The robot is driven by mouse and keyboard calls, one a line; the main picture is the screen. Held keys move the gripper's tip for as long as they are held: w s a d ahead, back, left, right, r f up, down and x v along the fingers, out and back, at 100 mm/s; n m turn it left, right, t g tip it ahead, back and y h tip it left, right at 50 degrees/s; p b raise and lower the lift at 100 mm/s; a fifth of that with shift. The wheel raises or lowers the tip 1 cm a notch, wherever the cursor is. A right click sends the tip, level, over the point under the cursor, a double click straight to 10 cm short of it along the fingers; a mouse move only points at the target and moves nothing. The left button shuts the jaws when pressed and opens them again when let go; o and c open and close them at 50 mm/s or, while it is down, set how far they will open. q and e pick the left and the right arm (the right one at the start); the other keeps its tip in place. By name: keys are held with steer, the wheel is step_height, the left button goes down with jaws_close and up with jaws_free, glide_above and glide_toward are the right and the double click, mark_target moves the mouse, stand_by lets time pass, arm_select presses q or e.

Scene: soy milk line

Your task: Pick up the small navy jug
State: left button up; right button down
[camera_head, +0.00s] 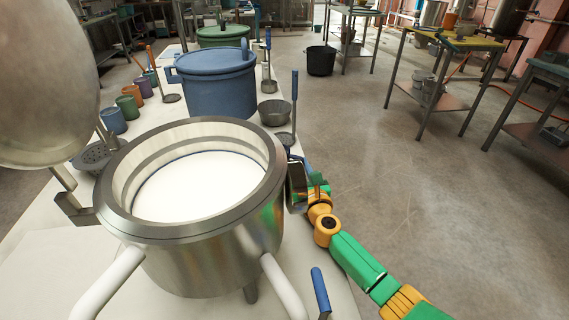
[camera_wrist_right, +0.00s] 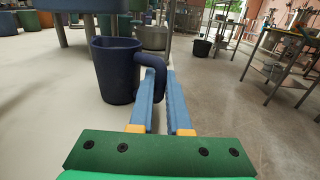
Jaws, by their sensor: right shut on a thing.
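The small navy jug (camera_wrist_right: 112,72) is upright in the right wrist view, left of my fingers. Its curved handle (camera_wrist_right: 150,58) reaches to my fingertips. My right gripper (camera_wrist_right: 161,78) is shut on the handle, with the blue fingers on either side of it. I cannot tell whether the jug's base touches the white table. In the head view my right arm reaches the right side of the large steel pot, and my right gripper (camera_head: 306,180) is partly hidden there. I cannot make out the jug in the head view. My left gripper is not in view.
The steel pot (camera_head: 212,262) of white liquid stands close left of my right gripper, its raised lid (camera_head: 45,80) at left. A blue pot (camera_head: 215,92), grey bowl (camera_head: 274,118) and ladles stand beyond. The floor right of the table is open.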

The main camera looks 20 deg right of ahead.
step_height(320, 180, up, 10)
steer(key=p, duration=0.7)
steer(key=shift+r+p, duration=0.15)
steer(key=shift+p, duration=0.2)
